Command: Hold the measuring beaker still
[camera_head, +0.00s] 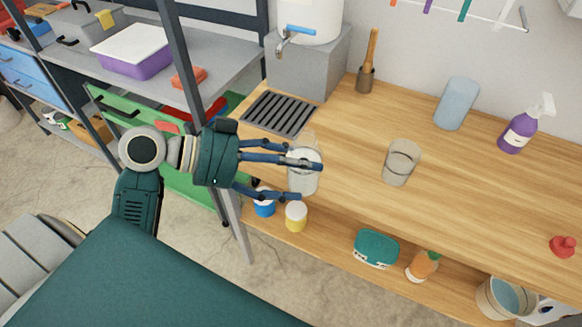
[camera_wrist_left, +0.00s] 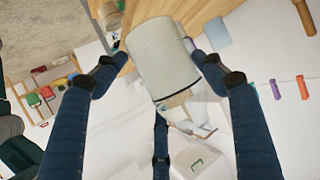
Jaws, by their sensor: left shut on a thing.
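The measuring beaker (camera_head: 304,183) is a pale, see-through cylinder at the left front of the wooden counter, near the drain grate. My left gripper (camera_head: 309,180) reaches in from the left and is shut on it, with dark blue fingers around its sides. In the left wrist view the beaker (camera_wrist_left: 163,55) shows large between the fingers (camera_wrist_left: 160,75), with a dark band near one end. The fingers hide part of it in the head view. I cannot tell whether its base touches the counter. My right gripper is not in view.
A clear cup (camera_head: 401,163) stands to the right on the counter (camera_head: 345,140). Behind are a grate (camera_head: 279,113), a tap (camera_head: 291,34), a pestle pot (camera_head: 367,78), a blue container (camera_head: 456,104) and a purple spray bottle (camera_head: 522,128). Jars sit on the lower shelf.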

